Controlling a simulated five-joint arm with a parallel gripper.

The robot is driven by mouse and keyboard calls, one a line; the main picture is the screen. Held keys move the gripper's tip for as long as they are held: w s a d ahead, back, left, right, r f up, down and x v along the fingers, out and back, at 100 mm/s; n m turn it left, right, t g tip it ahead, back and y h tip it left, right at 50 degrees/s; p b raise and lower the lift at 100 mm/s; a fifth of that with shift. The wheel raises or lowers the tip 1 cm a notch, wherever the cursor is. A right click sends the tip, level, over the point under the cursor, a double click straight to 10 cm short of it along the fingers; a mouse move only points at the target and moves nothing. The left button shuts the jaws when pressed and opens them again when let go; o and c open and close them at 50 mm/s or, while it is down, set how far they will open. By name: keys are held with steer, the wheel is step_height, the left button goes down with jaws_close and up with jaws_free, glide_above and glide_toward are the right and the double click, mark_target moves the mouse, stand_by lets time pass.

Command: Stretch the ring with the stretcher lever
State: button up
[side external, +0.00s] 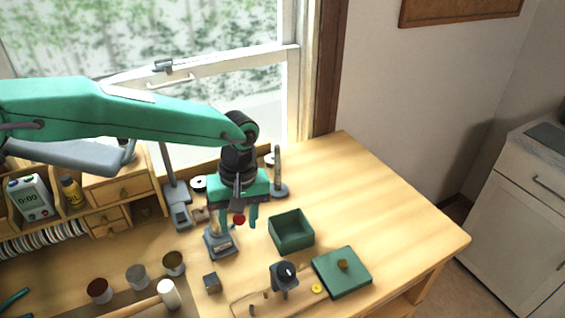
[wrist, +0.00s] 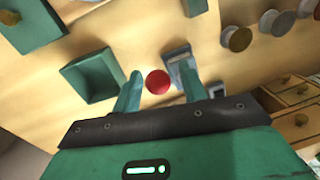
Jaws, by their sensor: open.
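The stretcher (side external: 221,245) is a small grey device on the bench, left of the green open box. Its lever ends in a round red knob (side external: 239,219), which also shows in the wrist view (wrist: 157,82). My gripper (side external: 233,223) is open and points down over the stretcher. In the wrist view the red knob appears between the two teal fingers of my gripper (wrist: 160,74), with a gap on each side. The stretcher's grey body (wrist: 177,54) partly shows beside the right finger. I cannot make out the ring; it is too small or hidden.
A green open box (side external: 292,232) stands right of the stretcher, with a green lid (side external: 342,271) in front. A tapered post (side external: 278,172) stands behind my gripper. The bench's right side is clear.

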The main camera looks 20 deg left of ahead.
steer(key=shift+f, duration=0.15)
jaws_close()
